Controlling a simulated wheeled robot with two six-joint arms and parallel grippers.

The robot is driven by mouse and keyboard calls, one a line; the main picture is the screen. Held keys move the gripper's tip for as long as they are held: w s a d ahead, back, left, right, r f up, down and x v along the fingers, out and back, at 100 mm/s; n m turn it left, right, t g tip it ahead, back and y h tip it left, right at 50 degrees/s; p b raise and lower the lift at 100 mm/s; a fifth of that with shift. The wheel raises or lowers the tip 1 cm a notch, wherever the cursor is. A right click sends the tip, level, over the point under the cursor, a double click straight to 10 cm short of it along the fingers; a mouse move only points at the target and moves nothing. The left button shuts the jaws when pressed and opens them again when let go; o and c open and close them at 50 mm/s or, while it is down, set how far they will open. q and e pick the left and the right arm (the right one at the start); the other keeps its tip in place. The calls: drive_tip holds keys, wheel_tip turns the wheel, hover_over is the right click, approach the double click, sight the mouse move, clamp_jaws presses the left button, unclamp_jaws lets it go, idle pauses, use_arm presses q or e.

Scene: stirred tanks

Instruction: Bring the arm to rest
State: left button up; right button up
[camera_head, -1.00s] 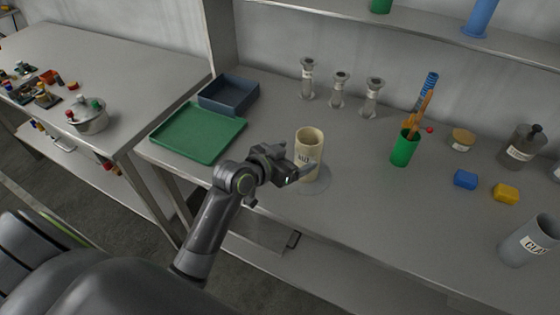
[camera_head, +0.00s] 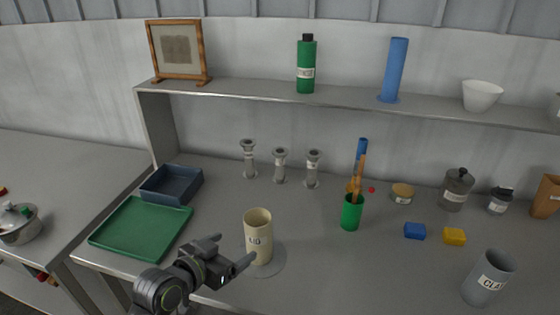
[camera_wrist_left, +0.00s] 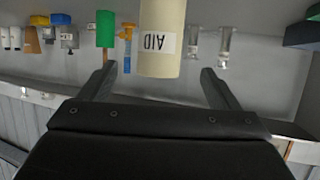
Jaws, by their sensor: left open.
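My left gripper (camera_head: 232,252) is open and empty, low in the head view. Its two fingers point toward a cream cylindrical cup (camera_head: 258,240) with a white label. The cup stands upright on a round grey disc (camera_head: 277,262) on the bench. In the left wrist view, which looks upside down, the open fingers (camera_wrist_left: 158,78) spread to either side of the cup (camera_wrist_left: 162,30), which is beyond them. Whether a fingertip touches the cup is hard to tell. My right gripper is not in view.
A green tray (camera_head: 140,228) and a blue-grey bin (camera_head: 172,185) lie left. A green holder with tools (camera_head: 352,212), blue block (camera_head: 414,231), yellow block (camera_head: 454,237) and grey cup (camera_head: 487,278) stand right. A shelf (camera_head: 340,98) runs behind. Bench between cup and holder is clear.

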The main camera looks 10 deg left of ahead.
use_arm(q)
drive_tip(key=s+a+f+n+g+y, duration=0.2)
drive_tip(key=s+a+f+g, duration=0.15)
drive_tip(key=s, duration=0.55)
drive_tip(key=s+a+f+n+g+y, duration=0.1)
drive_tip(key=s+a+f+g+y, duration=0.15)
drive_tip(key=s+f, duration=0.45)
drive_tip(key=s+a+f+n+g+y, duration=0.2)
drive_tip(key=s+a+g, duration=0.1)
drive_tip(key=s, duration=0.8)
wheel_tip(320, 180, down, 24)
drive_tip(key=a+g, duration=0.1)
drive_tip(key=a, duration=0.1)
drive_tip(key=s+d+f+g, duration=0.1)
drive_tip(key=s+f, duration=1.3)
drive_tip(key=f, duration=0.3)
drive_tip(key=shift+s+d+g+h, duration=0.3)
drive_tip(key=shift+h, duration=0.15)
